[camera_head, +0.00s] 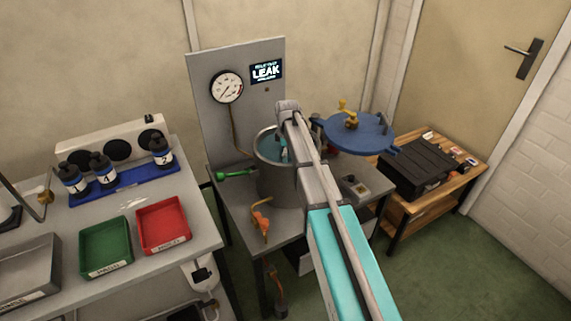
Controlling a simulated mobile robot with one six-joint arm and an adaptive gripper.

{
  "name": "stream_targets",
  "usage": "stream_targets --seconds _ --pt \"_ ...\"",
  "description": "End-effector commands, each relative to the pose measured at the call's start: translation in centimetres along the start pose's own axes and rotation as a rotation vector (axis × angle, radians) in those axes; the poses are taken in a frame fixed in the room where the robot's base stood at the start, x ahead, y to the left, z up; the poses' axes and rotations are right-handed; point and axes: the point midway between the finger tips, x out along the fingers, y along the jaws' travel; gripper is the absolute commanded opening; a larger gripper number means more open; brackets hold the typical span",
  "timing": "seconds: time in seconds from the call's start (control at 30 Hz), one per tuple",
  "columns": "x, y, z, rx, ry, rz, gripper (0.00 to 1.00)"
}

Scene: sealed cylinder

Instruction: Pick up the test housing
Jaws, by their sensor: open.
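My arm reaches over a grey metal cylinder (277,186) on the workbench, with its open top showing bluish water. My gripper (283,155) points down into the cylinder's mouth; only a small part of it shows beside my arm. I cannot make out a test housing in the cylinder; my arm and the near wall hide much of the inside. Several black bottle-like pieces (103,168) with white numbered labels stand on a blue rack on the left table. I cannot tell whether one of them is the test housing.
The round blue lid (370,134) is swung open to the cylinder's right. A panel with a gauge (227,87) and a "LEAK" screen (266,71) stands behind. Green (106,246) and red (163,224) trays lie left. A black case (417,168) sits on a wooden bench right.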

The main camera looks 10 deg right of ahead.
Motion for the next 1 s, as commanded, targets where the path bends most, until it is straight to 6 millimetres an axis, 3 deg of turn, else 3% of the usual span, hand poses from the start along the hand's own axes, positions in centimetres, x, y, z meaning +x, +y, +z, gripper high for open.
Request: stream_targets --seconds 0.23,0.27,0.63,1.0 --pt "0.00 -0.01 -0.01 0.000 0.000 0.000 1.00" --pt "0.00 -0.01 -0.01 0.000 0.000 0.000 0.96" --pt "0.01 -0.02 -0.01 0.000 0.000 0.000 0.28" --pt "-0.18 -0.03 0.01 0.000 0.000 -0.001 0.26"
